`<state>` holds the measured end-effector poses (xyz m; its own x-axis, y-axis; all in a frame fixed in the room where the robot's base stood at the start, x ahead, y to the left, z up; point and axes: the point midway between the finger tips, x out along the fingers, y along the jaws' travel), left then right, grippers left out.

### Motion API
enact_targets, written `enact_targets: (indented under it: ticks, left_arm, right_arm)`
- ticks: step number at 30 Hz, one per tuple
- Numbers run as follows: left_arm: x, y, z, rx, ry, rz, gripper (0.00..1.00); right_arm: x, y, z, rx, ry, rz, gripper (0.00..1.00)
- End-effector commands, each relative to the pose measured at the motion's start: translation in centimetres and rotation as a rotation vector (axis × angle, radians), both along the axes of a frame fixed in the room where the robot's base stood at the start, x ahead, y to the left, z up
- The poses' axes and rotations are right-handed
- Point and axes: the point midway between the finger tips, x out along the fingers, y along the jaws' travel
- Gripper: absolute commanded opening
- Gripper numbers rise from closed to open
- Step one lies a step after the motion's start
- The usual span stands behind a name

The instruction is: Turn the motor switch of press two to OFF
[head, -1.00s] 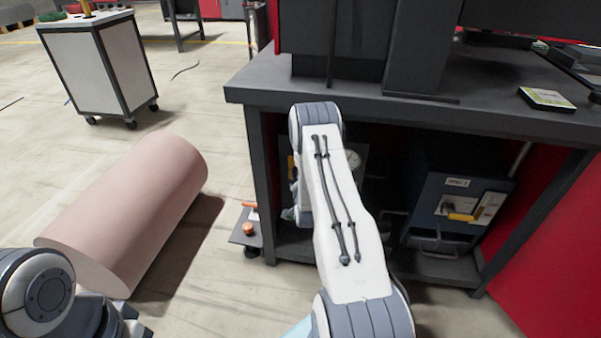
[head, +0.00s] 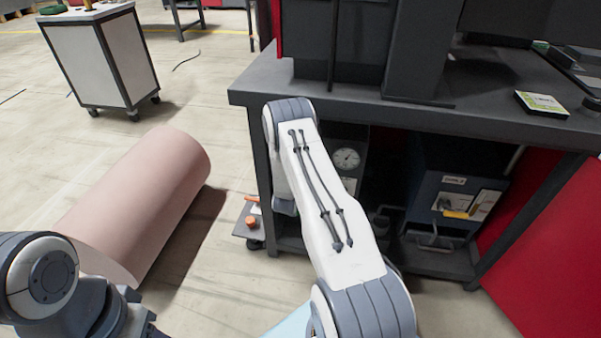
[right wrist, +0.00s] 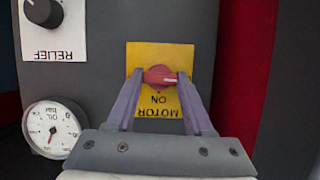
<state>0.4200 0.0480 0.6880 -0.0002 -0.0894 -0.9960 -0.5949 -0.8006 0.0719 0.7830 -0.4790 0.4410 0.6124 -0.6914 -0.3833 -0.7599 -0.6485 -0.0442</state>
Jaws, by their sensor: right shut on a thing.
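In the right wrist view a red motor switch (right wrist: 160,75) sits on a yellow plate (right wrist: 135,62) on a grey panel. The plate's lettering is upside down and reads MOTOR and ON. My right gripper (right wrist: 160,80) is shut on the red switch, one finger on each side. The switch's bar lies roughly across the picture, slightly tilted. In the head view my right arm reaches under the dark bench (head: 420,115) and hides its gripper and the switch. The press number cannot be read. My left arm shows at lower left, its gripper out of view.
A white oil gauge (right wrist: 53,128) and a black RELIEF knob (right wrist: 44,12) sit left of the switch. In the head view, another dark blue unit (head: 455,200) stands under the bench. A pink cylinder (head: 140,205) lies on the floor at left.

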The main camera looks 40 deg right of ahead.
Motion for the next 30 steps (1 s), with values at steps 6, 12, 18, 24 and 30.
enact_targets:
  ticks: [6, 12, 18, 24, 30]
  left_arm:
    - [0.0, 0.0, 0.21, 0.0, 0.0, 0.0, 0.5]
    - [0.0, 0.0, 0.22, 0.0, 0.0, 0.0, 0.5]
    - [0.0, 0.0, 0.21, 0.0, 0.0, 0.0, 0.5]
    - [0.0, 0.0, 0.21, 0.0, 0.0, 0.0, 0.5]
    - [0.0, 0.0, 0.22, 0.0, 0.0, 0.0, 0.5]
  right_arm:
    - [0.0, 0.04, -0.04, -0.033, 0.039, 0.0, 0.0]
    - [0.0, 0.01, -0.05, -0.04, 0.047, 0.0, 0.0]
    - [0.0, 0.01, -0.04, -0.04, 0.047, 0.0, 0.0]
    - [0.01, 0.01, -0.03, -0.039, 0.046, 0.0, 0.82]
    - [0.02, 0.01, -0.01, -0.04, 0.045, 0.0, 0.82]
